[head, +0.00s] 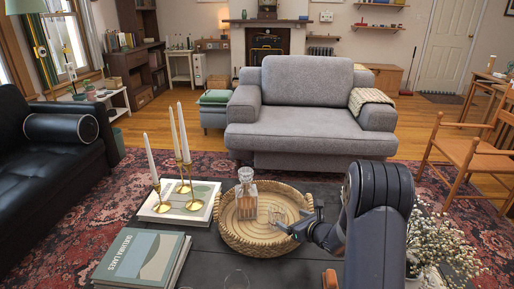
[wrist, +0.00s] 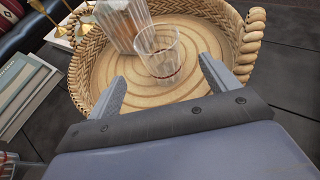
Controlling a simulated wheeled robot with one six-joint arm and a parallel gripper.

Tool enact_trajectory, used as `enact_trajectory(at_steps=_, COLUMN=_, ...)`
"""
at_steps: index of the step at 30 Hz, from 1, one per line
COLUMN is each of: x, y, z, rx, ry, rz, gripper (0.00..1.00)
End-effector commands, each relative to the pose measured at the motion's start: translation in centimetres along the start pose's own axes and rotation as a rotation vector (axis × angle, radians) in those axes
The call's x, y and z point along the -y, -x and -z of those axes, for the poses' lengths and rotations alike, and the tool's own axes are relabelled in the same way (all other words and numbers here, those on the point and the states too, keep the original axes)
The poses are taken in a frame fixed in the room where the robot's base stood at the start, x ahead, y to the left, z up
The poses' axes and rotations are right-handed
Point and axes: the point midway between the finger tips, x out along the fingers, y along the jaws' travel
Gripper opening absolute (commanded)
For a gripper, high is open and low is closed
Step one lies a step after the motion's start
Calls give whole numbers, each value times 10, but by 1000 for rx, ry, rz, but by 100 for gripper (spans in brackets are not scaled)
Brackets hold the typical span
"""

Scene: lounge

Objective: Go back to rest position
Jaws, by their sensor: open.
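My gripper (head: 297,225) is over the right part of the round wicker tray (head: 233,240) on the dark table. In the wrist view my gripper (wrist: 162,70) has its two fingers spread apart, with nothing held between them. A clear glass tumbler (wrist: 158,50) stands in the tray just beyond the fingertips; it also shows in the head view (head: 277,215), left of the gripper. A glass decanter (head: 246,198) stands upright in the tray, left of the tumbler. My arm hides the tray's right front side.
Brass candlesticks (head: 186,190) with white candles stand on books left of the tray. More books (head: 138,258) lie at the table's front left. White flowers (head: 445,240) are right of my arm. A faint clear glass (head: 237,280) is at the front edge. A grey armchair (head: 308,135) stands beyond.

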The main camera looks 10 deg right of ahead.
Motion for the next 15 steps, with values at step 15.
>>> enact_trajectory(at_steps=15, x=-1, y=-98, z=3, rx=0, ry=2, rz=-2, gripper=82)
